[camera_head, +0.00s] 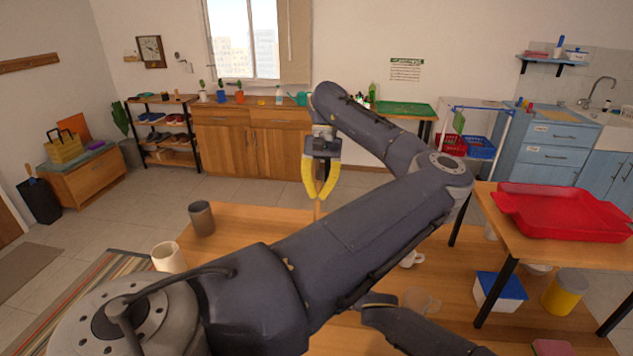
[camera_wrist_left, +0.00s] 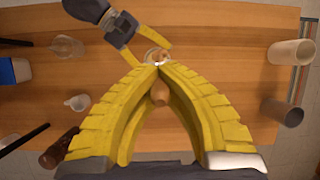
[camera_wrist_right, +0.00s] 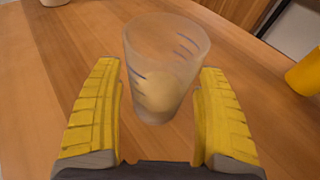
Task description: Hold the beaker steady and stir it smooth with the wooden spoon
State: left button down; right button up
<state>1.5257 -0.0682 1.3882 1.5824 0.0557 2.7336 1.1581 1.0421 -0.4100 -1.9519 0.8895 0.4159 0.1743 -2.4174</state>
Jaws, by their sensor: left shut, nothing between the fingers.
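The translucent beaker (camera_wrist_right: 165,65) stands upright on the wooden table, with pale beige contents and blue marks. In the right wrist view my right gripper (camera_wrist_right: 158,100) is open, its fingers on either side of the beaker with gaps. The beaker (camera_wrist_left: 157,57) also shows in the left wrist view, beyond my left fingertips. My left gripper (camera_head: 319,196) is shut, pointing down above the table. A rounded wooden piece, likely the spoon (camera_wrist_left: 158,92), shows between its fingers; I cannot tell how it sits there. My left arm hides the beaker in the head view.
A grey cup (camera_head: 201,218) and a cream cup (camera_head: 168,257) stand at the table's left. A white mug (camera_wrist_left: 77,102), a clear glass (camera_wrist_left: 66,47) and a dark brown item (camera_wrist_left: 60,150) stand on the other side. A red tray (camera_head: 560,212) lies on a side table.

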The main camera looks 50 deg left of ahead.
jog(key=shift+o, duration=1.1)
